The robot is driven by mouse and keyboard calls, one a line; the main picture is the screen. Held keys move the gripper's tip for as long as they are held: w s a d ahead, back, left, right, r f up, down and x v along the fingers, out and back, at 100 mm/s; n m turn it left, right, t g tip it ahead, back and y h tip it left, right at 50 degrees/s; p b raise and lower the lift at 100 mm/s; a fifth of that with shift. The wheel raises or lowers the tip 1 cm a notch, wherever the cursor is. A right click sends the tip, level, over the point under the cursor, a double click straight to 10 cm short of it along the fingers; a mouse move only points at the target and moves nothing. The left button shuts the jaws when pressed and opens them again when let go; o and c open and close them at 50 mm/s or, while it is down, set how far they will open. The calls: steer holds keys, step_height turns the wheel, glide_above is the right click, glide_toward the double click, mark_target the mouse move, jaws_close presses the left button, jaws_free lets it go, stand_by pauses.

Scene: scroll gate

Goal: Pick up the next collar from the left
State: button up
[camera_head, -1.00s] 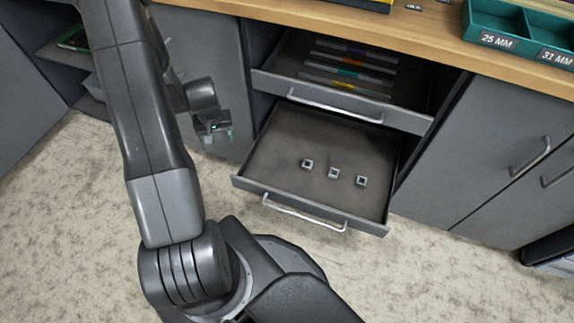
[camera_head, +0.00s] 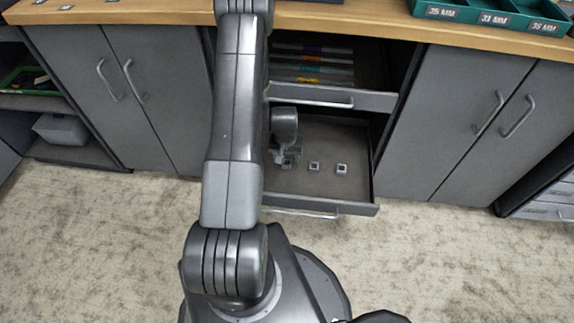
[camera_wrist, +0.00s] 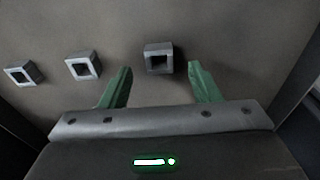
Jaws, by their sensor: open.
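Three small square grey collars, each with a square hole, stand in a row in the open lower drawer (camera_head: 340,208). In the head view the middle collar (camera_head: 314,166) and right collar (camera_head: 341,169) show clearly, while the left one is mostly hidden by my gripper (camera_head: 287,156). In the wrist view my gripper (camera_wrist: 160,68) is open, with green fingers. One collar (camera_wrist: 158,47) lies between and slightly beyond the fingertips, with gaps on both sides. The other two collars (camera_wrist: 83,55) (camera_wrist: 20,68) are to its left, outside the fingers.
Above is another open drawer (camera_head: 350,97) holding flat strips with coloured marks. The wooden worktop (camera_head: 385,22) carries a teal tray (camera_head: 465,14) labelled in millimetres. Closed cabinet doors (camera_head: 450,115) flank the drawers. The carpet (camera_head: 440,260) in front is clear.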

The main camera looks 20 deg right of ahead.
mark_target(287, 160)
step_height(287, 160, down, 3)
steer(key=shift+w+d+f, duration=0.1)
steer(key=shift+w+d, duration=0.05)
steer(key=c, duration=1.1)
